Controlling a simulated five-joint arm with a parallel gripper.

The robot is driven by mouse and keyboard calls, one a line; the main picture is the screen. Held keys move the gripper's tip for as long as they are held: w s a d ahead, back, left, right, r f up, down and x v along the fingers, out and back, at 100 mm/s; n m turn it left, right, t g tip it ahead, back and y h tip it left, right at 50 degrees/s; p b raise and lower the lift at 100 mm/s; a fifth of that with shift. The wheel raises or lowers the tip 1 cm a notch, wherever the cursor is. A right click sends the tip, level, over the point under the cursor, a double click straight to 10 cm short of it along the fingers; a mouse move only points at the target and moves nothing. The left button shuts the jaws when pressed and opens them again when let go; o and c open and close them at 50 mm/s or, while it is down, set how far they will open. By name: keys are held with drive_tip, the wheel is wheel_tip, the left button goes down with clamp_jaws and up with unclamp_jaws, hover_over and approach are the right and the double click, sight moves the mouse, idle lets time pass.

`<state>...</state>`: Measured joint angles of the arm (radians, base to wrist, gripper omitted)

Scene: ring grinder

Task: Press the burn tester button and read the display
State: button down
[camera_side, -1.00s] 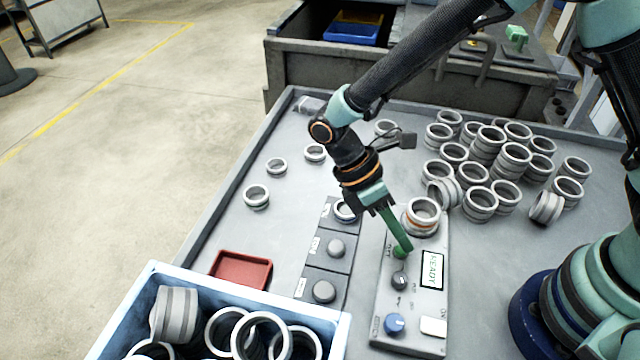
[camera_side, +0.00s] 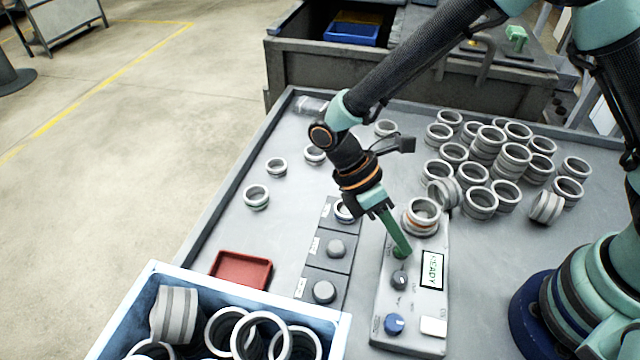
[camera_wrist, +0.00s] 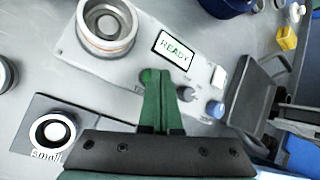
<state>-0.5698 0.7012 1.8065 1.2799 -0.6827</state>
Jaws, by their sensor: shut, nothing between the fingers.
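The burn tester (camera_side: 410,305) is a light grey box on the table, with a ring (camera_side: 421,213) seated at its far end. Its display (camera_side: 432,270) reads READY; the same word shows on the display in the wrist view (camera_wrist: 173,50). My gripper (camera_side: 404,250) is shut and empty, its green fingers pointing down at the tester's green button (camera_wrist: 150,75). The fingertips are at or just over the button and partly hide it; I cannot tell whether it is pressed. A dark knob (camera_side: 399,280), a blue knob (camera_side: 394,323) and a white switch (camera_side: 433,326) sit nearer the front.
Many grey rings (camera_side: 480,203) crowd the table's right side. A dark sorting panel (camera_side: 328,265) lies left of the tester. A red tray (camera_side: 241,269) and a blue-white bin of rings (camera_side: 152,270) stand at front left.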

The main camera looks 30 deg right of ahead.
sight(396, 249)
drive_tip(key=shift+f, duration=0.2)
drive_tip(key=shift+r, duration=0.15)
idle(0.4)
drive_tip(key=shift+r, duration=3.3)
drive_tip(key=w+d+r+m+t+y, duration=0.2)
drive_tip(key=d+r+m+t, duration=0.4)
drive_tip(key=d+r+m, duration=0.1)
drive_tip(key=w+d+r+m+t+y, duration=0.1)
drive_tip(key=d+r+m+t+y, duration=0.1)
drive_tip(key=d+r+m+t, duration=0.3)
drive_tip(key=shift+w+d+r+m+t, duration=0.4)
drive_tip(key=shift+d+r+m, duration=0.7)
drive_tip(key=shift+d, duration=0.8)
